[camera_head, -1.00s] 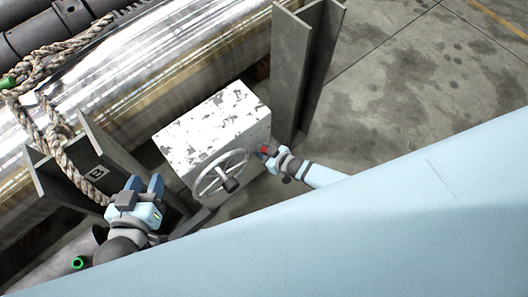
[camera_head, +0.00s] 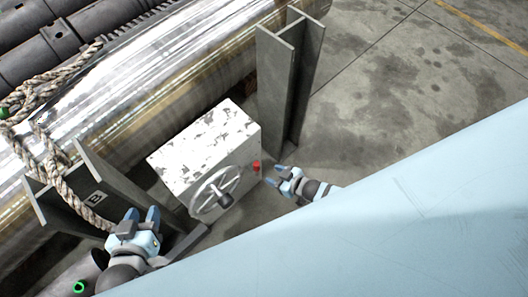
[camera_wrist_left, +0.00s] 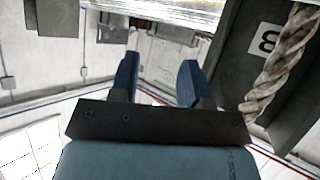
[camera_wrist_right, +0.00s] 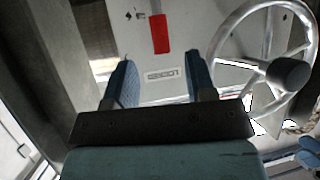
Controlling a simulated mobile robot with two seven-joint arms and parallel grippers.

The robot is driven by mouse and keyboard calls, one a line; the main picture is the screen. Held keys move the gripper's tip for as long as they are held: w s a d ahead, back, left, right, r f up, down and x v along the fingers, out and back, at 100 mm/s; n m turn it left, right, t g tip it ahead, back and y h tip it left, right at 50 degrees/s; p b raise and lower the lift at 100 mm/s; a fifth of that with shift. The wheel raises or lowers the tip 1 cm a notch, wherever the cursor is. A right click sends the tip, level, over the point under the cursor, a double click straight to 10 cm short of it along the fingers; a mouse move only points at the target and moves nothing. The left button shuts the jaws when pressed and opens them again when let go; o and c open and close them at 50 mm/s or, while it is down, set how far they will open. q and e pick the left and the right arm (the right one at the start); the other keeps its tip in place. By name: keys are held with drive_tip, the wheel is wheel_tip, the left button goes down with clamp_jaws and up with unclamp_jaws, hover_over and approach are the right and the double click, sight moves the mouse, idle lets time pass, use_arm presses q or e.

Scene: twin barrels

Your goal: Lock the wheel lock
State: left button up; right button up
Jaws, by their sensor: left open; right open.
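A white box with chipped paint (camera_head: 198,145) carries a grey spoked wheel (camera_head: 205,203) with a dark knob on its front. The red wheel lock (camera_head: 256,167) is on the same front face, right of the wheel. In the right wrist view the red lock (camera_wrist_right: 160,33) hangs above a small label, with the wheel (camera_wrist_right: 222,45) to its right. My right gripper (camera_head: 274,175) is open and empty, just right of the lock and apart from it. My left gripper (camera_head: 140,214) is open and empty, left of the box and clear of the wheel.
A steel post (camera_head: 283,95) stands right behind the box. A second dark post (camera_head: 97,192) with a rope (camera_head: 65,175) stands at the left, near my left gripper. A large shiny cylinder (camera_head: 120,85) lies behind. Concrete floor is clear at the right.

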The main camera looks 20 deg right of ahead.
drive_tip(key=v, duration=0.3)
drive_tip(key=shift+s+d+r+p, duration=0.15)
drive_tip(key=shift+s+r+p, duration=0.05)
drive_tip(key=shift+s+p, duration=0.1)
idle(0.3)
